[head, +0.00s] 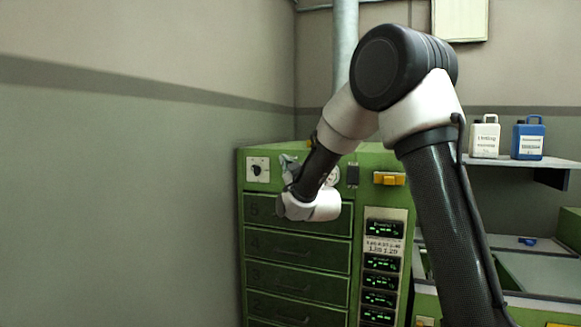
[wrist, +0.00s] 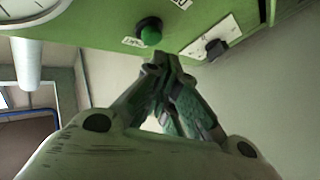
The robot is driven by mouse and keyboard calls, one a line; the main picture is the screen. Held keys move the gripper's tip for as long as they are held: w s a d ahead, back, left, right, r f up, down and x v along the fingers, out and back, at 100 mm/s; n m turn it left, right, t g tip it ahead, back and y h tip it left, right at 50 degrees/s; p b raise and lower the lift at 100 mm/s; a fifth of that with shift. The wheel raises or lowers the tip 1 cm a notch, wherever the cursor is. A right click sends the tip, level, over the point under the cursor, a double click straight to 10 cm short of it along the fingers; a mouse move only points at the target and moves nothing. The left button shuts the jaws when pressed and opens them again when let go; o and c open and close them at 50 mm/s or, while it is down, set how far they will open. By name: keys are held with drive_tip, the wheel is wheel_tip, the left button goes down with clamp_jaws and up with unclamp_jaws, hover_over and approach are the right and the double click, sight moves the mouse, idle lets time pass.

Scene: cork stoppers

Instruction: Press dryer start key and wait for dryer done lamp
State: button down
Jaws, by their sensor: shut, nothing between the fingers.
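The dryer is a green cabinet (head: 300,252) with numbered drawers. In the wrist view, its green round key (wrist: 151,37) in a black collar sits beside a small white label, too blurred to read surely. My gripper (wrist: 165,60) is shut and empty, its fingertips close to the key; I cannot tell whether they touch. In the head view, my gripper (head: 290,163) is at the upper front of the cabinet and hides the key. A small orange spot (head: 313,138) shows at the cabinet's top edge; I cannot tell whether it is a lamp or lit.
A black knob on a white plate (head: 258,169) is left of my gripper, and a round gauge (head: 333,175) is right of it. An orange-yellow latch (head: 390,179) and several green-lit displays (head: 382,263) are farther right. White (head: 484,139) and blue (head: 528,140) jugs stand on a shelf.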

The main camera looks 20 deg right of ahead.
drive_tip(key=s+a, duration=0.1)
drive_tip(key=s, duration=0.1)
drive_tip(key=s+a, duration=0.2)
idle(0.5)
idle(0.4)
